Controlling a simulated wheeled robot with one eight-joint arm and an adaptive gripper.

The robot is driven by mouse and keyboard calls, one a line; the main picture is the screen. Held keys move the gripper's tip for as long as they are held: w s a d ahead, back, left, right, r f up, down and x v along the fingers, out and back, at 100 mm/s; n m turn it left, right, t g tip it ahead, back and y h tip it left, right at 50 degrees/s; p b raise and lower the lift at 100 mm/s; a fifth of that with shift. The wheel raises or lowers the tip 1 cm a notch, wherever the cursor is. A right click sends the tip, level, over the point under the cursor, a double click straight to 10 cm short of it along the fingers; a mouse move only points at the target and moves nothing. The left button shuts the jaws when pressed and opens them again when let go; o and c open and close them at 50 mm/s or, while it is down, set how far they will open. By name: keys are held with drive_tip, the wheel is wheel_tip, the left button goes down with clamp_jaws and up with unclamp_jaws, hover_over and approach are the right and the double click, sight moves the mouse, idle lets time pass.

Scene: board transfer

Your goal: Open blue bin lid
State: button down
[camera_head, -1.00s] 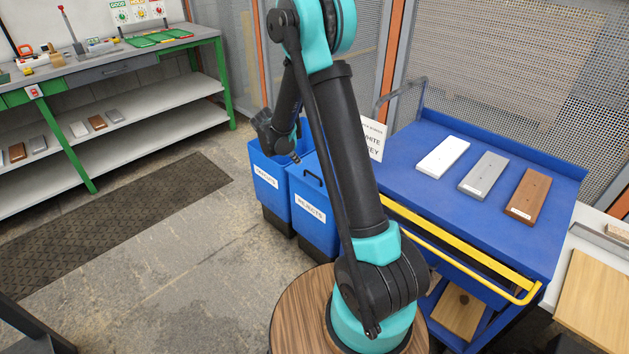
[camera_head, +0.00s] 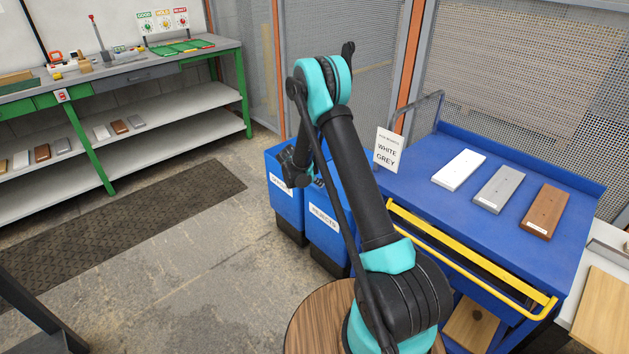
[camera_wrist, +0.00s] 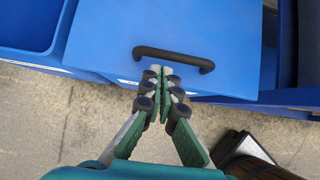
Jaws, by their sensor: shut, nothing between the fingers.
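Two blue bins stand beside the cart in the head view: a left bin (camera_head: 284,207) and a right bin labelled REJECTS (camera_head: 324,238). My arm hides much of their tops. In the wrist view a flat blue lid (camera_wrist: 215,30) with a black bar handle (camera_wrist: 173,53) fills the upper middle, and it looks closed. My gripper (camera_wrist: 160,70) is shut and empty. Its fingertips point at the handle and overlap its lower side in the picture; I cannot tell whether they touch it. In the head view the fingertips are hidden.
An open blue bin (camera_wrist: 30,25) lies left of the lid in the wrist view. A blue cart (camera_head: 440,215) with a yellow rail carries white, grey and brown boards. A sign (camera_head: 388,150) reads WHITE GREY. Open floor (camera_head: 190,270) lies left of the bins.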

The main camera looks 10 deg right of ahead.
drive_tip(key=shift+x, duration=0.95)
drive_tip(key=shift+r, duration=0.1)
